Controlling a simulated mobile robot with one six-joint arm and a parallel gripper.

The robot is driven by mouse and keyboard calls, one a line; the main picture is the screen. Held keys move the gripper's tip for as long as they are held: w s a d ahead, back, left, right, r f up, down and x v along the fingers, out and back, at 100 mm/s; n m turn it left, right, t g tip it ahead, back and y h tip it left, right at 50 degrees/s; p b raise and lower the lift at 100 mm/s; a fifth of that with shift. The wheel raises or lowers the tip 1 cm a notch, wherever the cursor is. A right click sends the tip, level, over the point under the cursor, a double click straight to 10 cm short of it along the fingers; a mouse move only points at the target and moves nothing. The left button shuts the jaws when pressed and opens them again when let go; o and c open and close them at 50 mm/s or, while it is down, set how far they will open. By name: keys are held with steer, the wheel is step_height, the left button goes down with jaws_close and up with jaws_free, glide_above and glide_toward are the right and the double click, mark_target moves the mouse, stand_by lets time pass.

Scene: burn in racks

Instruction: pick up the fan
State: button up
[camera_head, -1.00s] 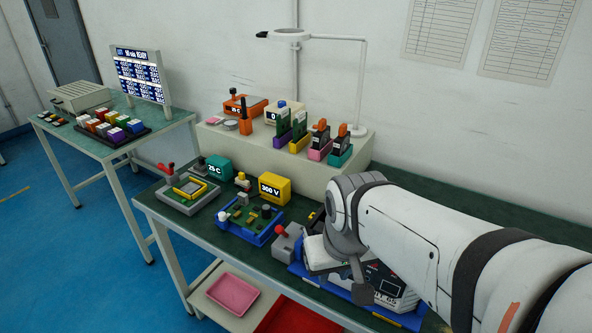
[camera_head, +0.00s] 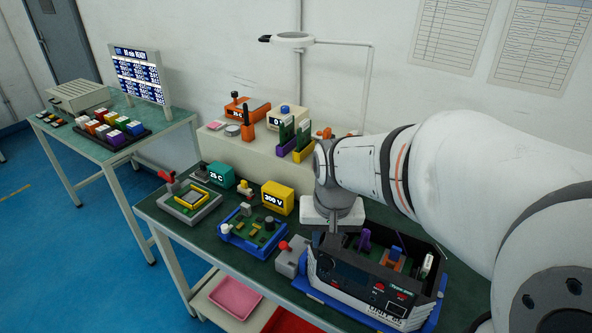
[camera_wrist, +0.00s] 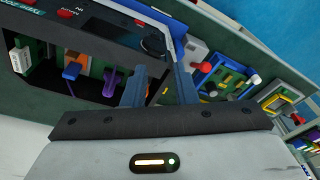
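I cannot pick out a fan for certain in these frames. An open dark unit (camera_head: 350,279) in a blue base stands at the front right of the bench. Inside it are a purple part (camera_head: 365,240), a blue and orange part (camera_head: 392,256) and a white-faced part (camera_head: 427,265). The wrist view shows the purple part (camera_wrist: 111,82), the blue and orange part (camera_wrist: 73,70) and the white-faced part (camera_wrist: 20,58). My gripper (camera_wrist: 160,82) is open, its fingers apart with nothing held, above the unit's left end.
A grey box with a red knob (camera_head: 290,258) stands just left of the unit. A blue fixture with a board (camera_head: 252,232) and a yellow 300 V box (camera_head: 277,198) are further left. A raised shelf (camera_head: 240,153) holds cards behind. A magnifier lamp (camera_head: 293,40) rises above it.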

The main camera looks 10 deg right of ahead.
steer(key=w+d+m+p, duration=0.2)
steer(key=w, duration=0.1)
steer(key=w+d+f+m+g+p, duration=0.1)
steer(key=w+d+p, duration=0.1)
steer(key=w+d, duration=0.1)
steer(key=w+d+m+p, duration=0.2)
steer(key=w, duration=0.2)
steer(key=shift+w+d+f+m+g, duration=0.1)
steer(key=shift+d+f+m+g, duration=0.05)
steer(key=shift+f+m+g, duration=0.2)
steer(key=shift+w+d+f+p, duration=0.15)
steer(key=shift+p, duration=0.15)
steer(key=shift+f, duration=0.4)
steer(key=shift+a+f+p, duration=0.15)
steer(key=shift+f+p, duration=0.35)
steer(key=shift+f, duration=1.3)
steer(key=shift+a+f+p, duration=0.1)
steer(key=shift+f+p, duration=0.35)
steer(key=shift+f, duration=1.3)
steer(key=shift+c, duration=0.4)
jaws_close()
